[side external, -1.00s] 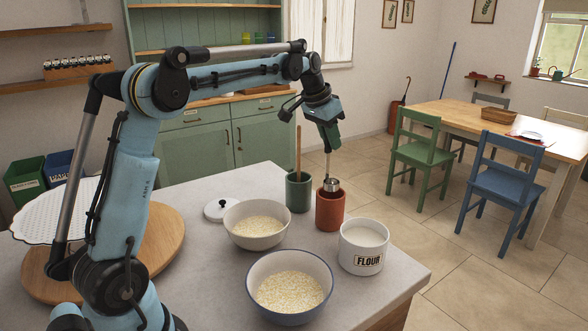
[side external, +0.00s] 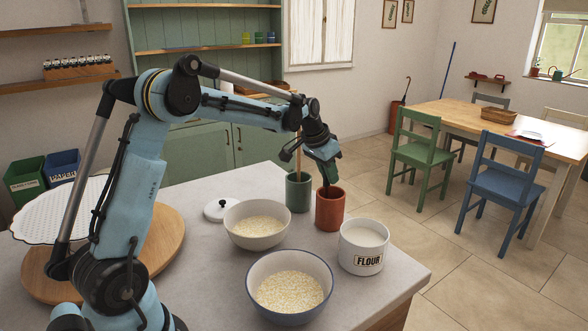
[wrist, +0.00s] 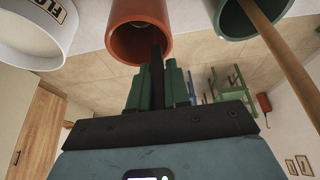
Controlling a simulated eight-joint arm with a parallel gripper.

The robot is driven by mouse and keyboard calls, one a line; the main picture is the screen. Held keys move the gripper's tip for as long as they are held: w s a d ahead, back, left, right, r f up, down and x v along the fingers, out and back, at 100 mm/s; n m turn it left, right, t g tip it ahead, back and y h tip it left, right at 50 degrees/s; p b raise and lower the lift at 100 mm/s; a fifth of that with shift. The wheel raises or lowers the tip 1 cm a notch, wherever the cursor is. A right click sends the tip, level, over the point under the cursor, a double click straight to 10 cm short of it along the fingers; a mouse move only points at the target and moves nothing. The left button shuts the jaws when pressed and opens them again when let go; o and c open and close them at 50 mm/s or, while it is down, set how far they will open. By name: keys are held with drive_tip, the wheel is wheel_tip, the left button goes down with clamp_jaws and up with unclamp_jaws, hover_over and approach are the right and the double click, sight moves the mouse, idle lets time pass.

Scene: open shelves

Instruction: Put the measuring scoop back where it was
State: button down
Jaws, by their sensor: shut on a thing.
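The red-brown pot (side external: 331,212) stands upright near the right side of the counter, and its open mouth shows in the wrist view (wrist: 137,22). My gripper (side external: 326,190) points down into this pot, its dark fingertips at the mouth, which also show in the wrist view (wrist: 156,52). It is shut on the measuring scoop, whose metal cup has gone below the rim. The scoop itself is hidden by the pot wall and my fingers, so I cannot tell whether it touches the bottom.
A green pot (side external: 298,194) with a wooden stick stands close to the left. A white flour canister (side external: 363,252) stands in front to the right. Two bowls of grain, a cream one (side external: 257,239) and a blue-rimmed one (side external: 290,316), and a white lid (side external: 220,211) occupy the counter.

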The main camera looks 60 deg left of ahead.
drive_tip(key=shift+f, duration=0.1)
drive_tip(key=c, duration=1.1)
unclamp_jaws()
drive_tip(key=v, duration=1.1)
drive_tip(key=s+d+f+t, duration=0.1)
drive_tip(key=s+d+f, duration=0.3)
drive_tip(key=s+d, duration=0.4)
drive_tip(key=s+d+f+t, duration=0.1)
drive_tip(key=s+d+f, duration=0.3)
drive_tip(key=s+d, duration=0.5)
drive_tip(key=shift+s+t, duration=0.3)
drive_tip(key=shift+s, duration=0.4)
